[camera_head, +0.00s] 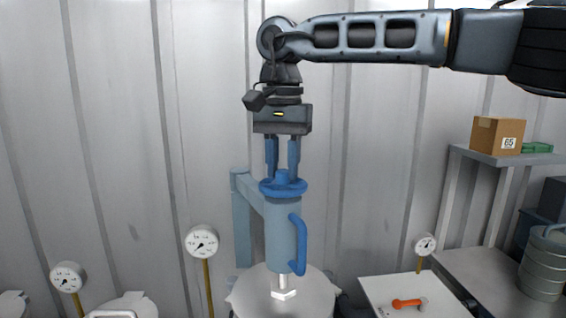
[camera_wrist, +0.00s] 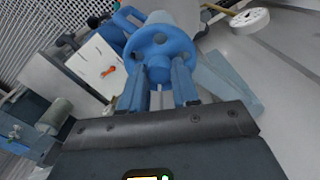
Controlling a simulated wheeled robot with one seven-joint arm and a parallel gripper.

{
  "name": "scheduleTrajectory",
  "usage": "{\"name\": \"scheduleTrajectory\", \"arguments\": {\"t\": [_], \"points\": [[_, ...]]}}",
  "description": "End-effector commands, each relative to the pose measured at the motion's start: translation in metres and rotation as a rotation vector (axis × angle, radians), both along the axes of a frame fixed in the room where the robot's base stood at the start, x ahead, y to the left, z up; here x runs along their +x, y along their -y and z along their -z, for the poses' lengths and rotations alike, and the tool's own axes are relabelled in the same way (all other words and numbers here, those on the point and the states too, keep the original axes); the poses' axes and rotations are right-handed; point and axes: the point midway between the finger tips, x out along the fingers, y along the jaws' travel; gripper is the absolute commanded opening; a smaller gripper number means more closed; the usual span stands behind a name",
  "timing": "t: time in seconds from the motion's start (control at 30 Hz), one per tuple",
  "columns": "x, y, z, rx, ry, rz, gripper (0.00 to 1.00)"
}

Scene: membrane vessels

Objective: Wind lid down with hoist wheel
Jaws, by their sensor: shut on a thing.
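The blue hoist wheel (camera_head: 283,187) sits flat on top of an upright blue-grey hoist cylinder with a side handle (camera_head: 297,243). In the wrist view the wheel (camera_wrist: 160,38) shows its spokes and rim. My gripper (camera_head: 283,178) points straight down from above, with its blue fingers at the wheel, and is shut on it. In the wrist view my gripper's fingertips (camera_wrist: 160,70) meet the wheel's near side around its hub. A pale rod (camera_head: 282,281) runs down from the cylinder to the round grey lid (camera_head: 318,296). The lid's lower edge is out of frame.
A blue-grey bracket (camera_head: 242,220) stands behind the cylinder. Gauges stand left (camera_head: 201,241) and right (camera_head: 425,244). A white table (camera_head: 385,290) holds an orange-handled tool (camera_head: 408,303). A shelf (camera_head: 505,157) with a cardboard box (camera_head: 497,135) is at right. The corrugated wall is close behind.

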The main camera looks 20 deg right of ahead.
Motion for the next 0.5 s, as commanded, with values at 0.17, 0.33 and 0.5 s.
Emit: {"name": "scheduleTrajectory", "arguments": {"t": [0.17,0.33,0.5], "points": [[0.0005,0.0,-0.0004,0.0,0.003,0.167,0.0],[0.0006,0.0002,-0.0004,-0.001,0.003,0.328,0.0],[0.0007,0.0004,-0.0005,-0.001,0.003,0.49,0.0]]}}
